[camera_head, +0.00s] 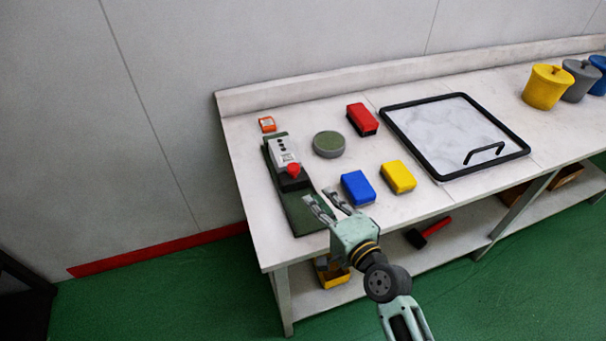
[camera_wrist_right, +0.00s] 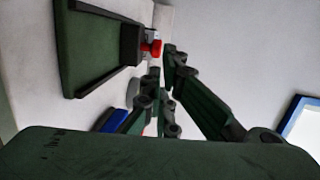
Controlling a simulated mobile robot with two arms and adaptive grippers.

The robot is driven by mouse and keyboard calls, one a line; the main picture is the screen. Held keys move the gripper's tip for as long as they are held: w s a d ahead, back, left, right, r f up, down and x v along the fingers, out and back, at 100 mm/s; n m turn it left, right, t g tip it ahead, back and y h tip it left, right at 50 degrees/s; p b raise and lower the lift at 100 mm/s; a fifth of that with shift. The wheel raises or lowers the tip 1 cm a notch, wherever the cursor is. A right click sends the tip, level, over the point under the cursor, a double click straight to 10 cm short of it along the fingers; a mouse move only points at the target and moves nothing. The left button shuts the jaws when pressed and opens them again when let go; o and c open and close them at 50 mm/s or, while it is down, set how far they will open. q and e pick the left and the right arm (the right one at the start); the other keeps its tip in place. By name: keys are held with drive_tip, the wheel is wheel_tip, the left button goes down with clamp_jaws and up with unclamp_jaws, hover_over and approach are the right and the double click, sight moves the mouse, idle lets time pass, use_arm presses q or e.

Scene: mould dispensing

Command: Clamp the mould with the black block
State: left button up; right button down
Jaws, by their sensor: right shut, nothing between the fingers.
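A dark green base plate (camera_head: 305,214) lies along the left end of the table. A grey control-like box (camera_head: 283,152) with black buttons is on its far part, and a red knob (camera_head: 293,169) sits at the box's near end. A black block (camera_head: 290,184) is beside the knob on the plate. The wrist view also shows the plate (camera_wrist_right: 78,45), black block (camera_wrist_right: 131,45) and red knob (camera_wrist_right: 153,48). My right gripper (camera_head: 317,196) is shut and empty, over the plate's near right edge. I cannot make out which part is the mould. My left gripper is not in view.
Blue (camera_head: 357,188), yellow (camera_head: 398,177) and red (camera_head: 362,119) boxes and a round green-topped tin (camera_head: 328,144) stand right of the plate. A black-framed tray (camera_head: 437,165) is farther right. A small orange item (camera_head: 267,124) lies at the back left.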

sight(296, 169)
drive_tip(key=x, duration=0.9)
drive_tip(key=shift+w+d+p, duration=0.1)
drive_tip(key=shift+w+p, duration=0.05)
drive_tip(key=shift+p, duration=0.25)
drive_tip(key=shift+w+f, duration=0.1)
drive_tip(key=shift+w, duration=0.2)
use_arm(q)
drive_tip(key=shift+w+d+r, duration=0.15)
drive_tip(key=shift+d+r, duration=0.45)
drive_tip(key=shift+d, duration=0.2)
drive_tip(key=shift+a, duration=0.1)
use_arm(e)
drive_tip(key=shift+a, duration=0.2)
drive_tip(key=shift+w+a+b, duration=0.2)
drive_tip(key=shift+w+b, duration=0.1)
drive_tip(key=shift+w, duration=0.3)
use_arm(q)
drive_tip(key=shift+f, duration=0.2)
use_arm(e)
drive_tip(key=shift+s, duration=0.1)
